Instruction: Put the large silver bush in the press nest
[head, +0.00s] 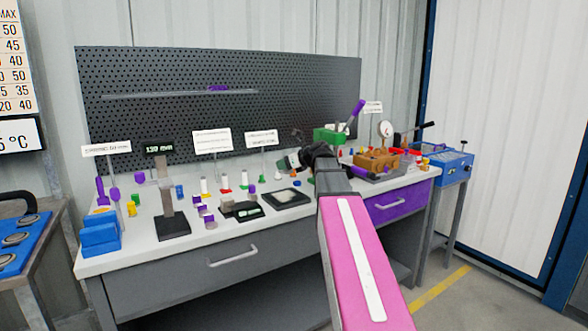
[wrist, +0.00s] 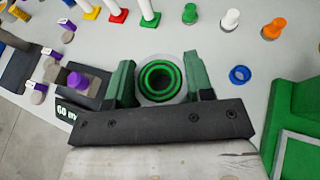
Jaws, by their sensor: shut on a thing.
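My gripper (wrist: 165,85) has green fingers and is shut on a round silver bush (wrist: 140,84) with green rings inside its bore. The bush's open end faces the wrist camera, and it sits between the two fingers. In the head view my gripper (head: 290,161) is over the back middle of the bench, left of a green fixture with a purple lever (head: 355,115). The bush is too small to make out clearly there. A green body (wrist: 300,105) shows at the right of the wrist view. I cannot make out the press nest.
Small coloured posts and bushes line the grey bench (head: 140,245). A blue ring (wrist: 239,74) lies right of the gripper. A black tray (head: 286,198), a display stand (head: 172,225) and blue blocks (head: 99,235) stand on the bench. A brown fixture (head: 376,160) is at the right.

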